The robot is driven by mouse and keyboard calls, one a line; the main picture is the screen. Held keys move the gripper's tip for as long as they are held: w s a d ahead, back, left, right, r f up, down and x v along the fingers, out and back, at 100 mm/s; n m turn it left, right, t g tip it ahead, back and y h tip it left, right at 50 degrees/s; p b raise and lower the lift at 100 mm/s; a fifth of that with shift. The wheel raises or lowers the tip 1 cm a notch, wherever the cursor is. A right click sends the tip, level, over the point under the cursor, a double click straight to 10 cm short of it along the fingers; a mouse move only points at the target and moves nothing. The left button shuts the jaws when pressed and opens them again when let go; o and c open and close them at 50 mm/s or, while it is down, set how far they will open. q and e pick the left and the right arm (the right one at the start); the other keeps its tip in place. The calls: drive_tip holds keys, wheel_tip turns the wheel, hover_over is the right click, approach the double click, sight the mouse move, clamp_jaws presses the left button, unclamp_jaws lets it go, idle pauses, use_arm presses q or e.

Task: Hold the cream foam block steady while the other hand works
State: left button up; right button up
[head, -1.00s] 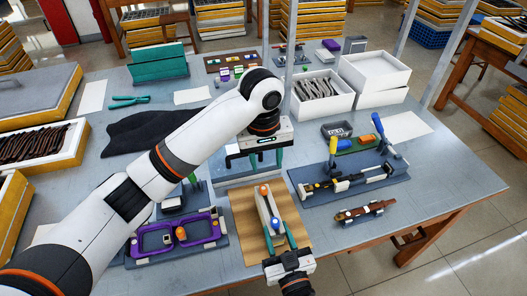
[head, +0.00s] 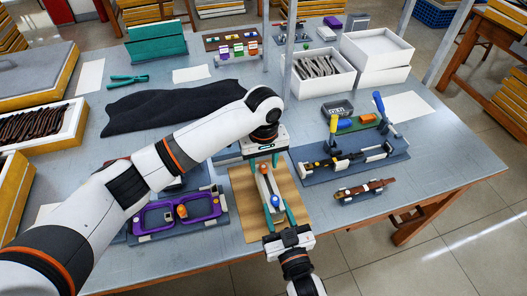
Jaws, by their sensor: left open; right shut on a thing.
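The cream foam block (head: 269,184) lies lengthwise on a brown board (head: 240,205) near the table's front edge. An orange piece (head: 264,169) is at its far end and a blue piece (head: 275,201) at its near end. My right gripper (head: 278,208) comes from the front, its teal fingers along both sides of the block's near end, shut on it. My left gripper (head: 264,162) is open at the far end, one finger on each side of it. Whether its fingers touch the block is unclear.
Purple eyeglass frames (head: 177,215) lie in a holder left of the board. A clamp fixture (head: 350,160) and a small brown tool (head: 367,189) are to the right. A black cloth (head: 175,105) and white boxes (head: 375,52) lie farther back. Metal posts rise behind the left gripper.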

sight(264, 166)
use_arm(q)
drive_tip(key=shift+f, duration=0.2)
clamp_jaws()
drive_tip(key=shift+r, duration=0.15)
idle(0.6)
drive_tip(key=shift+r, duration=2.35)
drive_tip(key=shift+r, duration=0.15)
drive_tip(key=shift+r, duration=2.85)
